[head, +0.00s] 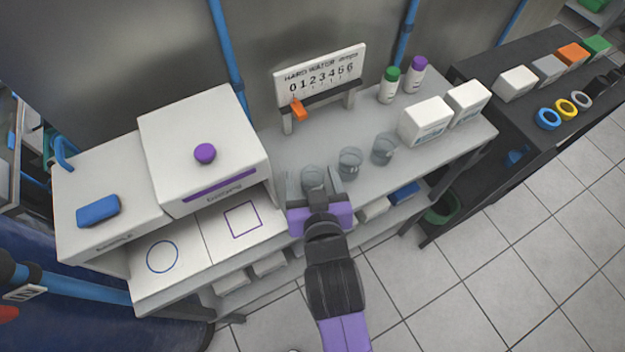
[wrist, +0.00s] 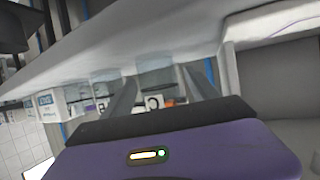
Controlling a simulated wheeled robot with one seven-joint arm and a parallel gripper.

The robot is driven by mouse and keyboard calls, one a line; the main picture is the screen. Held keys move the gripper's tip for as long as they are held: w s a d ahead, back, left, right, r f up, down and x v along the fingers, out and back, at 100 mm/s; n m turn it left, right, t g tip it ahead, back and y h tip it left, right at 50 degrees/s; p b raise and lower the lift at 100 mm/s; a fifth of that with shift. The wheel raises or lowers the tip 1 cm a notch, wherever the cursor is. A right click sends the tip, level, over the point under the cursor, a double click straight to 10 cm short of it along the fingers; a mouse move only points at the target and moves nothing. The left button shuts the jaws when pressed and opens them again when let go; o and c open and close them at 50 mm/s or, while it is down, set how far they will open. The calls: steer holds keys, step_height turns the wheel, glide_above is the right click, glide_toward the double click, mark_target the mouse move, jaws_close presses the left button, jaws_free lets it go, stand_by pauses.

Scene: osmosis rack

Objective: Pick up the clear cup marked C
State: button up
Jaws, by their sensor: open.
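Three clear cups stand in a row on the grey bench top. The nearest cup (head: 313,177) is at the left end of the row, between the fingers of my gripper (head: 311,182). In the wrist view, a clear cup with a label reading C (wrist: 153,101) shows between the two fingers of my gripper (wrist: 158,92). My gripper is open, with a finger on each side of this cup. I cannot tell whether either finger touches it. The middle cup (head: 349,163) and the right cup (head: 383,149) stand apart; their marks are not readable in the head view.
A white box unit with a purple knob (head: 205,153) stands left of my gripper. A hard-water number board (head: 320,75) with an orange slider stands behind. White boxes (head: 425,118) and two capped bottles (head: 389,86) are at the right. The bench's front edge is close to my gripper.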

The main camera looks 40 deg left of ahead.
steer(key=shift+x, duration=1.05)
steer(key=c, duration=1.4)
steer(key=shift+r, duration=0.1)
